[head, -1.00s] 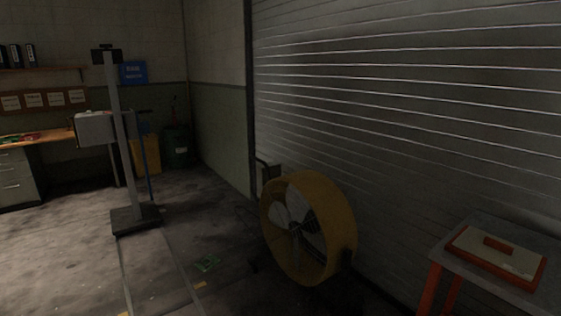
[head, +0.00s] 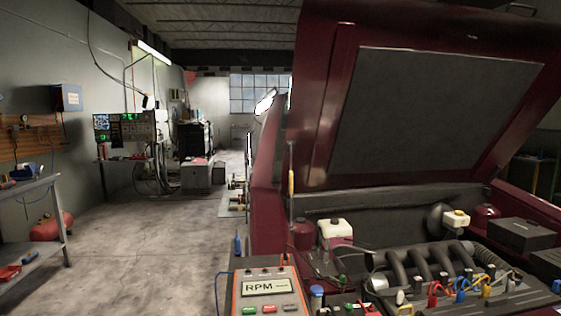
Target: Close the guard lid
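I cannot pick out a guard lid in the head view. My gripper is not in view. A dark red car (head: 325,90) stands on the right with its hood raised, and its engine bay (head: 420,260) is open toward me. The car hides much of the floor on the right. Small pale fittings (head: 237,190) show on the floor beside the car, too small to tell apart.
An RPM meter (head: 266,287) stands at the bottom, close in front. A control panel (head: 130,127) with lit displays stands at the back left. A workbench (head: 35,195) and a red tank (head: 48,227) are at the left edge. The floor (head: 140,245) between bench and car is clear.

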